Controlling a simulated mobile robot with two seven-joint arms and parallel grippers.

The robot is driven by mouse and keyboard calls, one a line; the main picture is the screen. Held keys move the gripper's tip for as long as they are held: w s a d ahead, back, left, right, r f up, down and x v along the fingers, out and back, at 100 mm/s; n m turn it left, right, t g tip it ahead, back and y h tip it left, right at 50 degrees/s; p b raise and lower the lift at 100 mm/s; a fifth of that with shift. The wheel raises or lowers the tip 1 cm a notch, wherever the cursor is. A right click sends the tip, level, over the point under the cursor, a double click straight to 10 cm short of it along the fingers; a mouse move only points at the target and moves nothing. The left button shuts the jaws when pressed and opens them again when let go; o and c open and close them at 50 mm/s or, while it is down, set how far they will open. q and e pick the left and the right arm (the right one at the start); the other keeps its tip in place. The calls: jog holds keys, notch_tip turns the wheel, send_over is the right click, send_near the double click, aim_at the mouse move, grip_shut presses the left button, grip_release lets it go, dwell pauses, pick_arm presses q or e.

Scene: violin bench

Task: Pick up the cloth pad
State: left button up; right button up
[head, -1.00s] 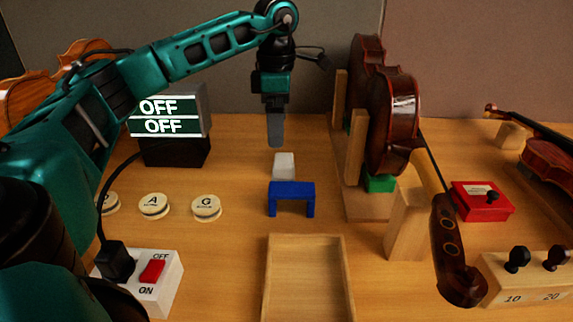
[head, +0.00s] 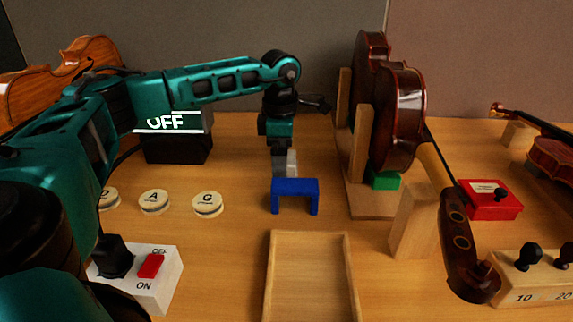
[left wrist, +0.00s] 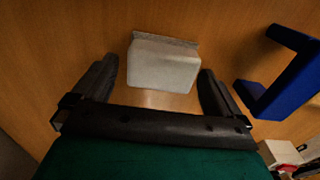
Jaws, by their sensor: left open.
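The cloth pad appears as a small whitish block (left wrist: 163,64) on the table in the left wrist view. In the head view the pad (head: 291,162) shows just behind the blue bracket, partly covered by my gripper. My left gripper (left wrist: 160,85) is open, with its fingers to either side of the pad's near end and a gap at each side. In the head view my left gripper (head: 283,165) points down, low over the table at the pad. My right gripper is in neither view.
A blue bracket (head: 295,185) stands just in front of the pad. An empty wooden tray (head: 270,290) lies nearer. A violin (head: 400,115) in a wooden stand is to the right. Round labelled discs (head: 154,200) and a switch box (head: 165,282) are to the left.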

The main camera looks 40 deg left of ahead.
pick_arm(q)
jog(key=c, duration=1)
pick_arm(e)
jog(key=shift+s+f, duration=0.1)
pick_arm(q)
jog(key=shift+r, duration=0.1)
jog(key=shift+c, duration=0.2)
notch_tip(320, 180, up, 20)
jog(key=p, duration=0.4)
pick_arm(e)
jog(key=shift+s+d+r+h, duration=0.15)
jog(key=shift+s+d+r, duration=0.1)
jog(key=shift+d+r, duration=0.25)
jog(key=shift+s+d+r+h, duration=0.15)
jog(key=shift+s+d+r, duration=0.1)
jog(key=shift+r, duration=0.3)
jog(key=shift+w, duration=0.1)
